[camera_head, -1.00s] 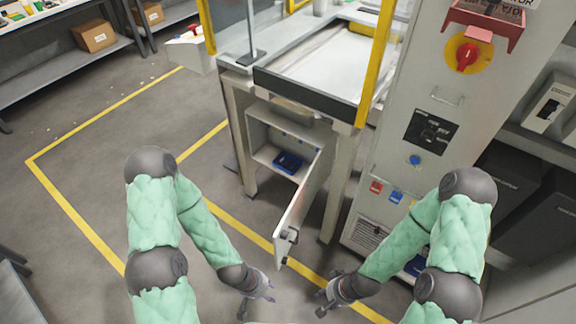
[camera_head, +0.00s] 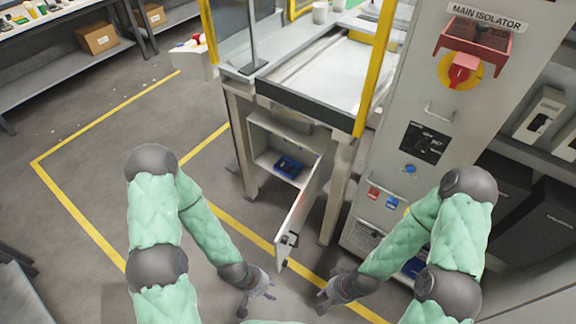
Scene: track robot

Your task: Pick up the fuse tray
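A small blue tray (camera_head: 289,167), which looks like the fuse tray, lies inside an open grey cabinet (camera_head: 262,147) under the workbench. Its contents are too small to make out. The cabinet door (camera_head: 304,212) stands swung open toward me. My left gripper (camera_head: 260,298) is open and empty, low in front of the door and to its left. My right gripper (camera_head: 321,301) is open and empty, low to the right of the door. Both are well apart from the tray.
A tall grey panel with a red isolator switch (camera_head: 460,71) stands at the right. Bench legs (camera_head: 338,195) flank the cabinet. A blue object (camera_head: 416,267) sits low at the panel, partly hidden by my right arm. Open floor (camera_head: 110,150) lies to the left.

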